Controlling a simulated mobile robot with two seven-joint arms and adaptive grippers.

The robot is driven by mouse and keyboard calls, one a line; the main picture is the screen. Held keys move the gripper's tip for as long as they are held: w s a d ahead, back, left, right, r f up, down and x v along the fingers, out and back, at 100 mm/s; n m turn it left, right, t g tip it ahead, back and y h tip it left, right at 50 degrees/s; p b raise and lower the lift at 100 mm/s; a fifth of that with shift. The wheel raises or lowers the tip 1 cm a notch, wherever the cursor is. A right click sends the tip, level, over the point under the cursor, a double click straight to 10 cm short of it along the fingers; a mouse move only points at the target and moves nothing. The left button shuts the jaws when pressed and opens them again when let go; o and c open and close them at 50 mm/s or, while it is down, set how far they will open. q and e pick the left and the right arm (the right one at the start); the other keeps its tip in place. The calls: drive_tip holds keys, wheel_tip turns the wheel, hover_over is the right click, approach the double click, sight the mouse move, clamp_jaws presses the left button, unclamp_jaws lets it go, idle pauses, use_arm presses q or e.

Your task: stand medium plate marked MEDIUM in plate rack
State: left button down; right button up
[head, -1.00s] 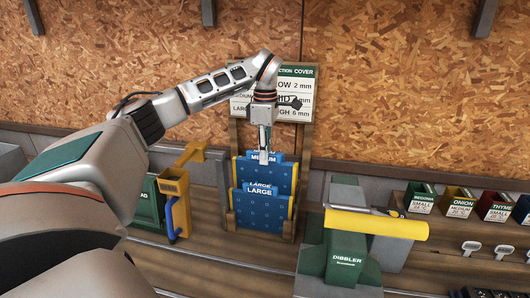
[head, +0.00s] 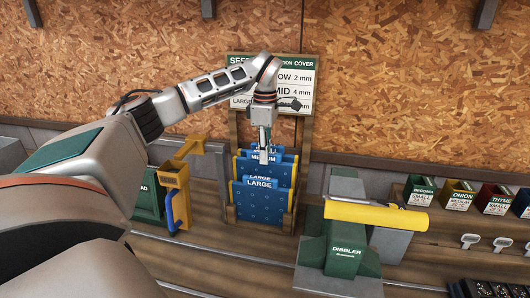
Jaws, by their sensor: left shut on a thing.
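The blue medium plate marked MEDIUM (head: 266,159) is upright among other blue plates in the wooden plate rack (head: 232,215). My left gripper (head: 264,156) is above the rack, shut on the medium plate's top edge. Two blue plates marked LARGE (head: 259,206) stand in front of it and hide its lower part. Part of another label ending in "ALL" shows just behind it. Whether the medium plate's bottom rests in the rack is hidden. My right gripper is not in view.
A sign (head: 294,80) stands behind the rack. A yellow holder with a blue handle (head: 174,205) is close on the left. A green dibbler (head: 345,248) with a yellow cylinder (head: 376,216) stands on the right. Small seed boxes (head: 459,195) line the far right.

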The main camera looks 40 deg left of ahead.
use_arm(q)
drive_tip(key=shift+f, duration=0.8)
drive_tip(key=c, duration=1.6)
unclamp_jaws()
drive_tip(key=shift+r, duration=0.15)
drive_tip(key=shift+r, duration=3.65)
